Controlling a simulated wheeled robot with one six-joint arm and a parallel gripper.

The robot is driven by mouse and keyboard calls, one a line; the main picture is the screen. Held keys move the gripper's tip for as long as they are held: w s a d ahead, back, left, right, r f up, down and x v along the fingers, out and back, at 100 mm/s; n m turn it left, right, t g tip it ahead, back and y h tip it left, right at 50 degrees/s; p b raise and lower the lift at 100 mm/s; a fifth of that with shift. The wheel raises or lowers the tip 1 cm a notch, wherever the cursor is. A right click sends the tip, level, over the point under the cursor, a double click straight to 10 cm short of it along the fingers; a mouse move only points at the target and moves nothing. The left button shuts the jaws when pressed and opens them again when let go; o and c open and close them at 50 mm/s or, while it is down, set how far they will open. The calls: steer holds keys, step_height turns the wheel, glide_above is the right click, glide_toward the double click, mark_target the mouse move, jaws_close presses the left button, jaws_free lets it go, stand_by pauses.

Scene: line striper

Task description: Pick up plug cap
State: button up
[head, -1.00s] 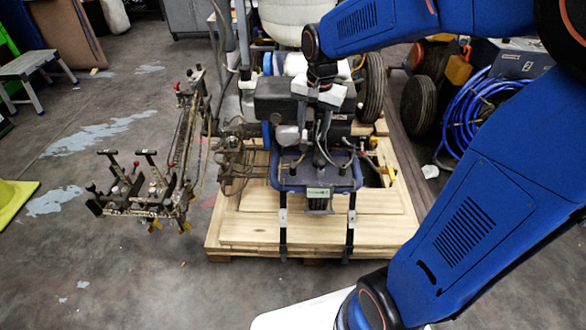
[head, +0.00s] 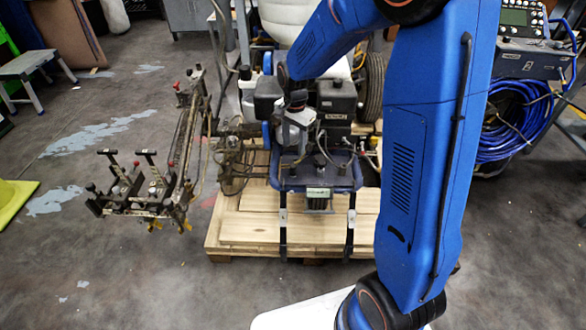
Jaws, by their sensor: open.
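My gripper (head: 298,122) hangs from the blue arm in the head view, over the front of the line striper's engine (head: 335,105). Its pale fingers are open, though they are small and partly merge with the engine parts behind them. I cannot clearly make out the plug cap; it is too small or hidden behind my gripper among the dark hoses and fittings. I cannot tell whether my gripper touches any part of the machine.
The striper's blue front frame (head: 316,178) is strapped to a wooden pallet (head: 250,228). A metal spray-arm assembly (head: 140,190) juts left. A blue coiled hose (head: 510,115) lies at right below a control box (head: 530,58). The floor at left is mostly open.

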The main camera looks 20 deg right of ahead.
mark_target(293, 165)
steer(key=f, duration=1.2)
steer(key=shift+w+a, duration=0.15)
steer(key=shift+w, duration=0.1)
jaws_close()
